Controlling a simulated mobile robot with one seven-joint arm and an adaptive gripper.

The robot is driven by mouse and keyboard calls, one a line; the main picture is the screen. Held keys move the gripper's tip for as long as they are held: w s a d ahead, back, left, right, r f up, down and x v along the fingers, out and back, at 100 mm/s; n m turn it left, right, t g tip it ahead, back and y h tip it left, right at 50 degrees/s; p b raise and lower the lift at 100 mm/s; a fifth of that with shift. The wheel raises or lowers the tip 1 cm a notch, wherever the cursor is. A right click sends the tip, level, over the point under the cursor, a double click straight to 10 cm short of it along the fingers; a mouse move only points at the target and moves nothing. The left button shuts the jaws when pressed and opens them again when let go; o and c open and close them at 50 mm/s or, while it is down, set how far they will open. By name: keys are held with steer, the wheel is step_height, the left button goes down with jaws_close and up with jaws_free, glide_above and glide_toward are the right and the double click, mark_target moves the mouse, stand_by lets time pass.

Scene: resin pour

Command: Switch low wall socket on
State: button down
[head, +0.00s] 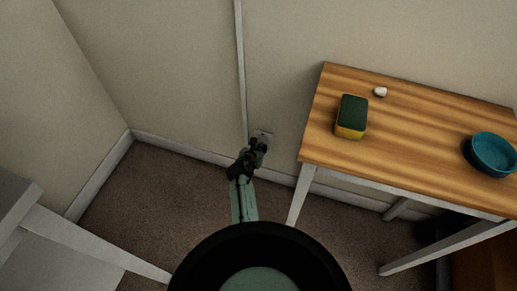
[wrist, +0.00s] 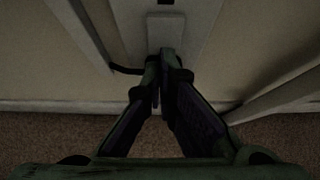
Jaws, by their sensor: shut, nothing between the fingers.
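The low wall socket (head: 264,136) is a small pale plate on the back wall, just above the skirting board and left of the wooden table. My gripper (head: 258,146) is in front of it and covers its lower left part. In the wrist view the socket plate (wrist: 165,32) stands straight ahead, and my gripper (wrist: 163,58) is shut and empty with its fingertips over the plate's lower part. I cannot tell whether the fingertips touch it. The switch and its position are too dark and too hidden to tell.
A wooden table (head: 420,120) stands to the right, with a green and yellow sponge (head: 351,117), a small white thing (head: 380,91) and a teal bowl (head: 494,153) on it. A vertical trunking strip (head: 241,70) runs down to the socket. Carpet (head: 150,190) is clear at left.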

steer(key=shift+f, duration=0.15)
steer(key=w+t+b, duration=0.1)
steer(key=b, duration=0.2)
steer(key=shift+d+t, duration=0.15)
steer(key=shift+t, duration=0.15)
steer(key=shift+w+b, duration=0.1)
steer(key=shift+b, duration=0.2)
